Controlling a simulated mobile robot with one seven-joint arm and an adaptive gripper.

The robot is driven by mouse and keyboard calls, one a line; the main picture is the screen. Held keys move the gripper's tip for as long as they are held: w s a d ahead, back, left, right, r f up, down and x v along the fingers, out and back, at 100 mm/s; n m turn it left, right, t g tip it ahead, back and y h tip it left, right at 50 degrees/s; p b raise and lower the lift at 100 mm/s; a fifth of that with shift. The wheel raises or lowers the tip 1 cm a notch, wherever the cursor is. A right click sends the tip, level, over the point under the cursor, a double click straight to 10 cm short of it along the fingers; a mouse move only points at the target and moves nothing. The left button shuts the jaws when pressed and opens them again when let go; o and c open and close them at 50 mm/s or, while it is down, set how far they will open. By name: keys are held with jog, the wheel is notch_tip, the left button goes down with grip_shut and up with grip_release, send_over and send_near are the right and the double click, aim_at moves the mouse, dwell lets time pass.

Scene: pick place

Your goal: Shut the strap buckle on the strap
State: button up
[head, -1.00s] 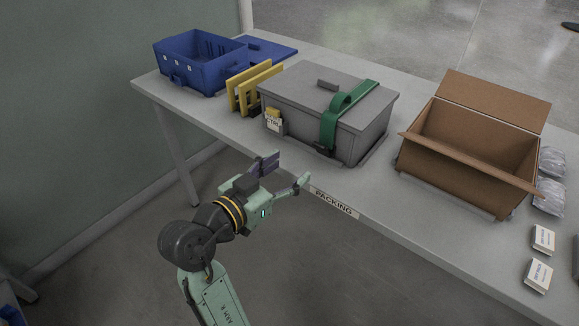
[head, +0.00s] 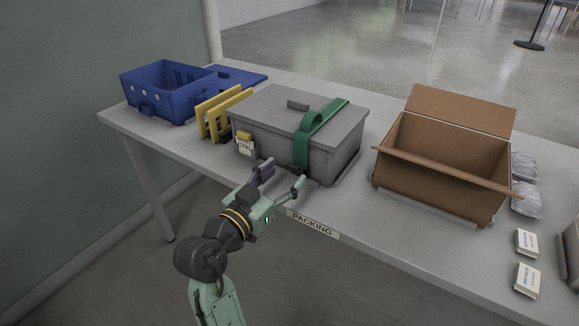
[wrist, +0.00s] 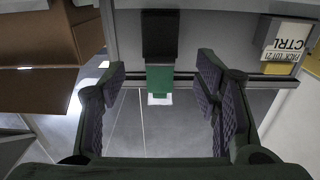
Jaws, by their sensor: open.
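A green strap (head: 312,121) runs over the grey lidded case (head: 262,109) and down its front, with a loose raised loop on the lid. A dark buckle (head: 301,167) sits low on the front of the case; the wrist view shows the black buckle (wrist: 160,36) with a green strap end (wrist: 160,78) beside it. Whether the buckle is latched I cannot tell. My gripper (head: 281,178) is open and empty in front of the case. In the wrist view the strap end shows between my fingers (wrist: 163,88), apart from both.
A tagged yellow-and-white card (head: 244,143) is on the case front. Yellow frames (head: 219,110) and a blue crate (head: 165,92) stand left. An open cardboard box (head: 440,160) stands right. The table's front edge with a PACKING label (head: 312,224) lies near my gripper.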

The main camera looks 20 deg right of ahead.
aim_at(292, 166)
jog(key=shift+x, duration=1.6)
jog(key=c, duration=1.2)
jog(key=r+p, duration=0.1)
jog(key=p, duration=0.2)
jog(key=shift+d+g+y, duration=0.15)
jog(key=shift+g+y, duration=0.15)
jog(key=shift+y, duration=0.1)
jog(key=shift+w+d+f+p, duration=0.1)
jog(key=shift+f+p, duration=0.15)
jog(key=shift+p, duration=0.25)
jog(key=o, duration=1.2)
jog(key=v, duration=1.2)
jog(key=shift+r, duration=0.15)
jog(key=shift+w, duration=0.1)
